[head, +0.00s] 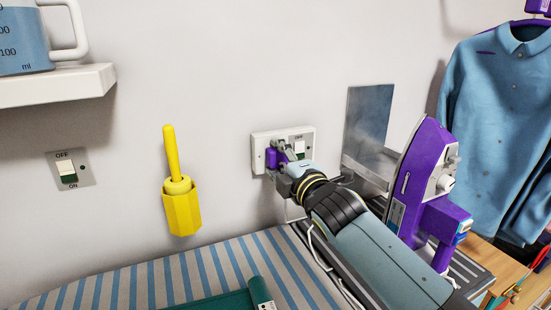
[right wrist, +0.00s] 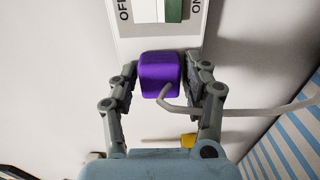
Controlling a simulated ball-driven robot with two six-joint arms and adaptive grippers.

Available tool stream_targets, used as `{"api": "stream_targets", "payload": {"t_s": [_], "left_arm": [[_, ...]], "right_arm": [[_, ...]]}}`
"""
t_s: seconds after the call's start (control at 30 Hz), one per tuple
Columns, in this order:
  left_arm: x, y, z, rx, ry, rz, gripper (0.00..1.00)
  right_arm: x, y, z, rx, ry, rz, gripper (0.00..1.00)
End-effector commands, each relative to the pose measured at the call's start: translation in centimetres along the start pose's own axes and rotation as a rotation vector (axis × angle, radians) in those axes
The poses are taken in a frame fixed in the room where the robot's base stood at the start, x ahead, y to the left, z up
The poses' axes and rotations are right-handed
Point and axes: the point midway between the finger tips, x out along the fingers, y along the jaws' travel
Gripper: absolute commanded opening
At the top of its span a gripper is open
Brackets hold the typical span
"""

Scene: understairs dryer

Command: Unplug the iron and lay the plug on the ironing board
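The purple plug (head: 271,158) is at the left part of the white wall socket (head: 258,141). In the right wrist view the plug (right wrist: 158,72) overlaps the end of the socket plate (right wrist: 130,47), its pale cord (right wrist: 235,112) running right. My right gripper (right wrist: 163,82) has a finger on each side of the plug, seemingly touching it; it also shows in the head view (head: 279,157). The plug's pins are hidden. The purple iron (head: 418,170) stands upright on a dark rest, right of my right arm. The striped ironing board (head: 190,276) lies below. My left gripper is out of view.
A teal cloth-like item (head: 232,300) lies on the board's near part; the striped cover left of it is clear. A yellow holder (head: 182,213) hangs on the wall near a switch (head: 67,170). A metal plate (head: 368,120) stands behind the iron. Blue shirts (head: 495,120) hang right.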

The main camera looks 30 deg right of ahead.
Motion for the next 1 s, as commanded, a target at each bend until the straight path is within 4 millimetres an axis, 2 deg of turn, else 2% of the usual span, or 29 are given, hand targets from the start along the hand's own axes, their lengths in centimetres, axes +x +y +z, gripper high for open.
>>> {"api": "stream_targets", "payload": {"t_s": [0.07,0.33,0.57,1.0], "left_arm": [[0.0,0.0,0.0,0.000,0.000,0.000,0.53],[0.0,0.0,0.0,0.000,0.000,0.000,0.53],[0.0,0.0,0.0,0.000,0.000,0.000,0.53],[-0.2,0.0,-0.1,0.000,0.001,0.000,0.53]], "right_arm": [[0.0,0.0,0.0,0.000,0.000,0.000,0.36],[0.0,0.0,0.0,0.000,0.000,0.000,0.01],[-0.1,0.0,0.0,0.000,0.000,0.001,0.00],[-1.8,0.0,0.0,-0.001,0.000,0.000,0.00]]}}
